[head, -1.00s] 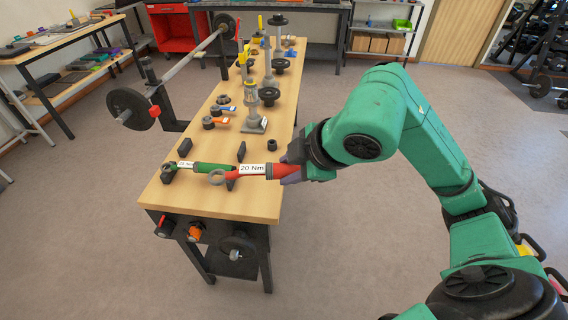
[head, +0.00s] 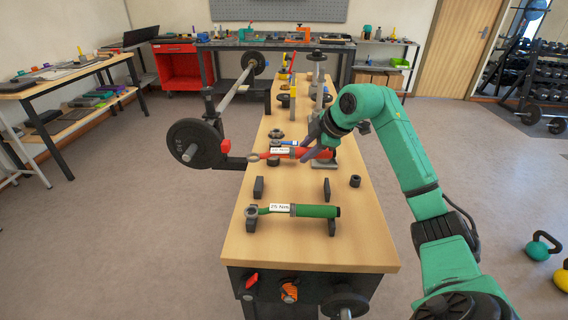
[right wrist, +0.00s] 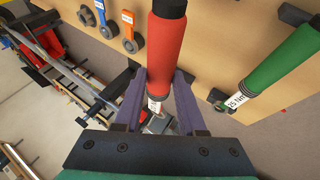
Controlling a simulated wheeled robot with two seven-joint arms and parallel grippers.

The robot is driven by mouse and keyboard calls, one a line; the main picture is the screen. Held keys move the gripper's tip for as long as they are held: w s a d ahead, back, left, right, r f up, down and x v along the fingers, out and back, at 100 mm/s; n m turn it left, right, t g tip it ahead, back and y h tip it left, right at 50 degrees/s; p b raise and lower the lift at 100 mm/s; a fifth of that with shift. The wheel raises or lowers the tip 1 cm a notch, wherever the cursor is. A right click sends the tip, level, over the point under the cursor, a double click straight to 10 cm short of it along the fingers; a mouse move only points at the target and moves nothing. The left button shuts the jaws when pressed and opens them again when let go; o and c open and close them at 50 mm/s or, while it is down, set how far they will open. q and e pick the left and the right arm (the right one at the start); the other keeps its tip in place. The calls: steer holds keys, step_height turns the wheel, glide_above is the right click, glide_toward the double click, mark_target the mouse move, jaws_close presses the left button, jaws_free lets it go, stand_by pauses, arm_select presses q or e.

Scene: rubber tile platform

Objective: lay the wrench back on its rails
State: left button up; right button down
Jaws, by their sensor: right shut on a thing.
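The red torque wrench (head: 318,154), with a white label, is held roughly level over the bench, its ring end toward the left. My right gripper (head: 308,146) is shut on it. In the right wrist view the red handle (right wrist: 165,50) runs between the two purple fingers (right wrist: 160,95). Two dark rail blocks stand bare on the bench, one at left (head: 258,188) and one at right (head: 327,190), nearer than the held wrench. A green torque wrench (head: 315,211) lies across the nearest pair of blocks. My left gripper is out of view.
The wooden bench (head: 310,253) carries a small dark ring (head: 355,181) right of the bare blocks. A barbell with a black plate (head: 194,143) sits along the bench's left side. Ring-ended tools with coloured handles and upright posts stand farther back.

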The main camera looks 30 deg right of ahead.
steer(key=shift+w+f, duration=0.1)
steer(key=shift+w, duration=0.25)
steer(key=shift+s+d, duration=0.1)
steer(key=shift+d, duration=0.05)
steer(key=shift+s+d, duration=0.45)
steer(key=shift+s, duration=0.05)
arm_select(q)
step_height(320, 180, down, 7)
steer(key=b, duration=0.6)
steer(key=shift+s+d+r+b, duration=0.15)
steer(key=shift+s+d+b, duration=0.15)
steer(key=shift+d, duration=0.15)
arm_select(e)
step_height(320, 180, down, 8)
steer(key=shift+w+a+f, duration=0.15)
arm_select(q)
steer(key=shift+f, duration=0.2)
arm_select(e)
steer(key=shift+f, duration=0.25)
steer(key=shift+c, duration=2.1)
jaws_free()
